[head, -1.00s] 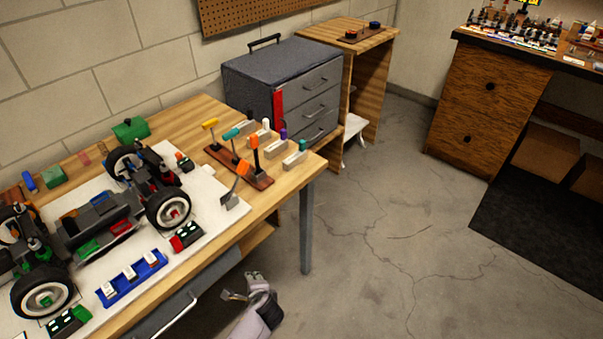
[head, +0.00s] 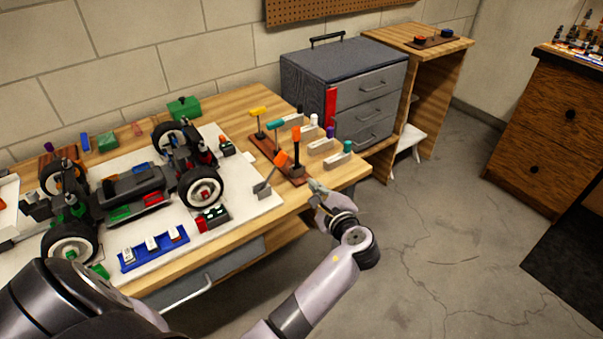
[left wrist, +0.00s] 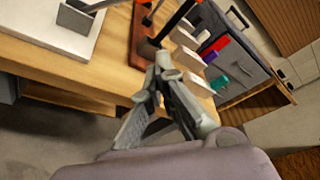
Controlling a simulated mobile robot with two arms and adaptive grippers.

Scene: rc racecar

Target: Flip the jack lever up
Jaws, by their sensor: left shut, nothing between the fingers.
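A small lever with an orange handle and a grey base (head: 262,189), likely the jack lever, stands at the right edge of the white board; its handle is tilted up to the right. In the left wrist view its grey base (left wrist: 76,18) is at the top left. My left gripper (head: 318,190) is shut and empty at the table's front right edge, to the right of this lever and apart from it. In the left wrist view the closed fingertips (left wrist: 163,62) appear near the end of the brown tool rack. My right gripper is not in view.
The brown rack (head: 262,146) holds upright yellow, teal and orange-handled tools beside the lever. Several pale blocks with coloured knobs (head: 322,146) stand behind the gripper. The RC car (head: 140,185) and a blue tray (head: 154,248) are on the left. Floor in front is free.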

